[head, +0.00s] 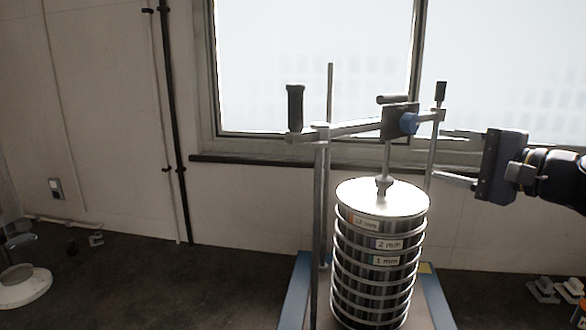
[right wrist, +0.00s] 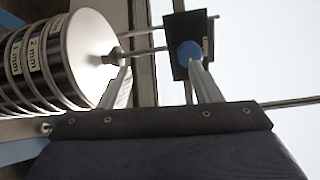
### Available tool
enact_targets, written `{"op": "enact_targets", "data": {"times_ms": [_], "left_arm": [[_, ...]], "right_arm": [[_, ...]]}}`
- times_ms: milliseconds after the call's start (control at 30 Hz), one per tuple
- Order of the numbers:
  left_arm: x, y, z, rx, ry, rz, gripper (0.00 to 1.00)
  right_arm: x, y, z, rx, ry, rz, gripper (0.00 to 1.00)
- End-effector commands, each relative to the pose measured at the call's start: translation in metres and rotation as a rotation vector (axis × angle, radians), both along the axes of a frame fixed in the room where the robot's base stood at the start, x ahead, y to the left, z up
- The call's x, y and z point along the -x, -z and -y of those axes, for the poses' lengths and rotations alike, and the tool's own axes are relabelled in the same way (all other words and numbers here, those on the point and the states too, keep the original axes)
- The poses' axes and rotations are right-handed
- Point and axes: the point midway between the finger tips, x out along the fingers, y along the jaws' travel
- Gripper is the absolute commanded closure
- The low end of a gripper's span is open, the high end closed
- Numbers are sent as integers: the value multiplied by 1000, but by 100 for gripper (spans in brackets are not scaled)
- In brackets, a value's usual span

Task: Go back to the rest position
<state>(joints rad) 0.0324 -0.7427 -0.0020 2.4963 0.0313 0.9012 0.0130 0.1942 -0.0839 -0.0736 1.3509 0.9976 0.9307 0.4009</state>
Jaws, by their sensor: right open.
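The sieve shaker stands in the head view with a stack of round metal sieves (head: 372,268), labelled 2 mm and 1 mm among others, under a bright lid (head: 372,197). A crossbar (head: 350,130) spans the upright rods above it, with a dark clamp block (head: 398,118) and a blue knob (head: 409,123). My right gripper (head: 441,153) is open and empty, to the right of the knob and close to the right rod. In the right wrist view its fingers (right wrist: 160,68) are spread, with the blue knob (right wrist: 190,53) near one fingertip; contact cannot be told. My left gripper is out of view.
A black handle (head: 295,107) rises at the crossbar's left end. The shaker's blue base (head: 295,290) stands on a dark worktop (head: 180,285). A white round dish (head: 22,286) lies at the left and small grey parts (head: 545,290) at the right. A window is behind.

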Motion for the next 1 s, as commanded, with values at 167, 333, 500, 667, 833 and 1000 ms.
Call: {"op": "enact_targets", "data": {"times_ms": [167, 333, 500, 667, 833, 1000], "left_arm": [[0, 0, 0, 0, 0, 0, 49], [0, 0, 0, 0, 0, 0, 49], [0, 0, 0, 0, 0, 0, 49], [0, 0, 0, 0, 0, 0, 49], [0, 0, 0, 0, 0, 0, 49], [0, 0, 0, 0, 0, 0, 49]], "right_arm": [[55, 81, -41, 263, -73, -102, 42], [115, 164, -72, 536, -178, -177, 42], [178, 247, -93, 805, -307, -225, 42], [227, 311, -103, 1019, -426, -246, 42], [255, 349, -106, 1147, -505, -253, 42], [260, 356, -106, 1172, -519, -254, 42]]}}
